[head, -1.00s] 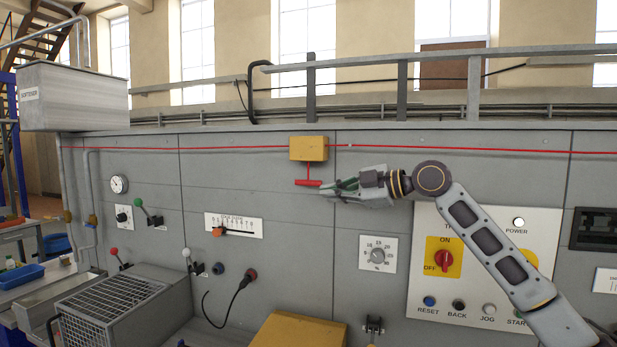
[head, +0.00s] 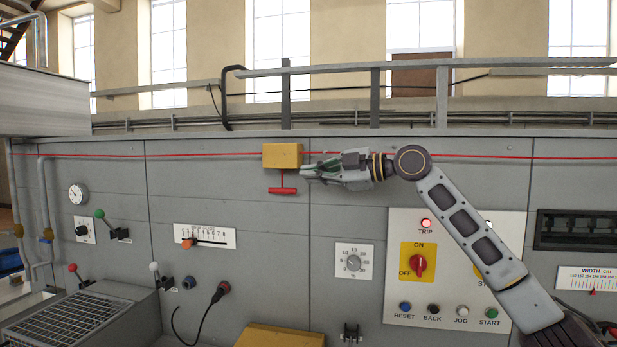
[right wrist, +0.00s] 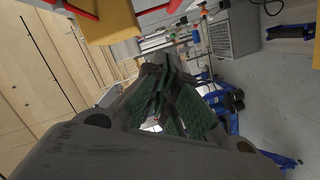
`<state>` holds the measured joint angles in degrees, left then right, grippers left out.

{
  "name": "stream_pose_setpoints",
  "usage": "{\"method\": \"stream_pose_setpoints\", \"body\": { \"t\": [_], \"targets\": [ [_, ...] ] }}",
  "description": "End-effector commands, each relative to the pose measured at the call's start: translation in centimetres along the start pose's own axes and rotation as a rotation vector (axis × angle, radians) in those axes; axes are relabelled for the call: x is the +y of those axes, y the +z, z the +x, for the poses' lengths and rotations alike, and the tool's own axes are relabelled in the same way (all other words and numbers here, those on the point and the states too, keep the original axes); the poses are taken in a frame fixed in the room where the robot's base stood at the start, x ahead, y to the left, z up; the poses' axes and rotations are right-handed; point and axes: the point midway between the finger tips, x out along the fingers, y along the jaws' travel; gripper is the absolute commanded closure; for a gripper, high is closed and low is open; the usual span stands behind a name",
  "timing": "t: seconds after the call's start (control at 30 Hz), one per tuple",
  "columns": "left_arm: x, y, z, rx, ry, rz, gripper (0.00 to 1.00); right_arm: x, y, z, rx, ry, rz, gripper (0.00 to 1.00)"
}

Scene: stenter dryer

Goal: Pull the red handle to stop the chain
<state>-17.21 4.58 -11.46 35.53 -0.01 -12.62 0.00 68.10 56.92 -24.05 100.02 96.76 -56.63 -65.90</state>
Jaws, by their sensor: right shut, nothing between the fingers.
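The red handle (head: 283,191) is a short horizontal bar on a thin red stem below a yellow box (head: 282,156) on the grey machine wall. A red line runs along the wall to both sides of the box. My right gripper (head: 304,171) is shut and empty, just right of the stem, higher than the bar and apart from it in the picture. In the right wrist view, the shut fingers (right wrist: 168,95) point away from the camera. My left gripper is out of view.
A control panel (head: 400,310) right of the handle carries a lit red TRIP lamp (head: 426,223) and a red ON/OFF knob (head: 418,263). My forearm crosses in front of it. A dial (head: 353,263) and lever controls sit lower on the wall. A metal railing (head: 400,70) runs above.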

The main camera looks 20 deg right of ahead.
Motion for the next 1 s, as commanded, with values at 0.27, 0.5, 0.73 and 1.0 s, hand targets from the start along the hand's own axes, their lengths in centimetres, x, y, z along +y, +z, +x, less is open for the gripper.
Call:
{"method": "stream_pose_setpoints", "body": {
  "t": [0.27,0.5,0.73,1.0],
  "targets": [
    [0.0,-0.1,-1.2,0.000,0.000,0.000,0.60,0.1,-0.2,3.1,0.001,-0.002,0.001,1.00],
    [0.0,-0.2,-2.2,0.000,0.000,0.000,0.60,0.2,-0.2,6.3,0.001,-0.002,0.001,1.00],
    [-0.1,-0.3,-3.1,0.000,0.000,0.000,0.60,0.1,-0.2,9.3,0.001,-0.002,0.000,1.00],
    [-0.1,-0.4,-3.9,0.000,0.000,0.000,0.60,0.1,3.0,9.8,-0.002,-0.001,0.002,1.00]
  ]
}}
